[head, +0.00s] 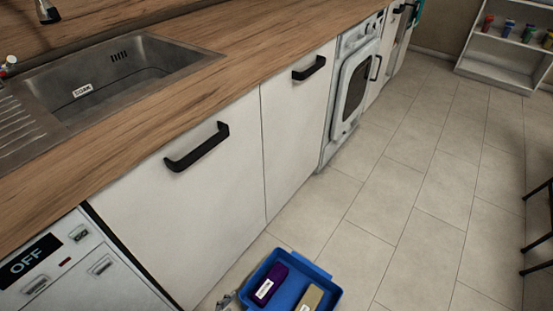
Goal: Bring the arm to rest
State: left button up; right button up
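No arm of mine can be made out for certain in the head view, and neither gripper is clearly visible. A small grey piece shows at the bottom edge, against the left side of a blue tray (327,283). It is cut off by the frame, and I cannot tell what it is. The tray holds a dark purple box (272,279) and a tan box (314,296), each with a white label. The lower part of the tray is out of frame.
A wooden counter (228,62) with a steel sink (130,78) runs along the left. Below are white cabinets with black handles, a panel marked OFF (30,262) and a white appliance (352,90). The tiled floor (420,200) is clear. A shelf (500,68) stands far right; dark legs (540,243) show at the right edge.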

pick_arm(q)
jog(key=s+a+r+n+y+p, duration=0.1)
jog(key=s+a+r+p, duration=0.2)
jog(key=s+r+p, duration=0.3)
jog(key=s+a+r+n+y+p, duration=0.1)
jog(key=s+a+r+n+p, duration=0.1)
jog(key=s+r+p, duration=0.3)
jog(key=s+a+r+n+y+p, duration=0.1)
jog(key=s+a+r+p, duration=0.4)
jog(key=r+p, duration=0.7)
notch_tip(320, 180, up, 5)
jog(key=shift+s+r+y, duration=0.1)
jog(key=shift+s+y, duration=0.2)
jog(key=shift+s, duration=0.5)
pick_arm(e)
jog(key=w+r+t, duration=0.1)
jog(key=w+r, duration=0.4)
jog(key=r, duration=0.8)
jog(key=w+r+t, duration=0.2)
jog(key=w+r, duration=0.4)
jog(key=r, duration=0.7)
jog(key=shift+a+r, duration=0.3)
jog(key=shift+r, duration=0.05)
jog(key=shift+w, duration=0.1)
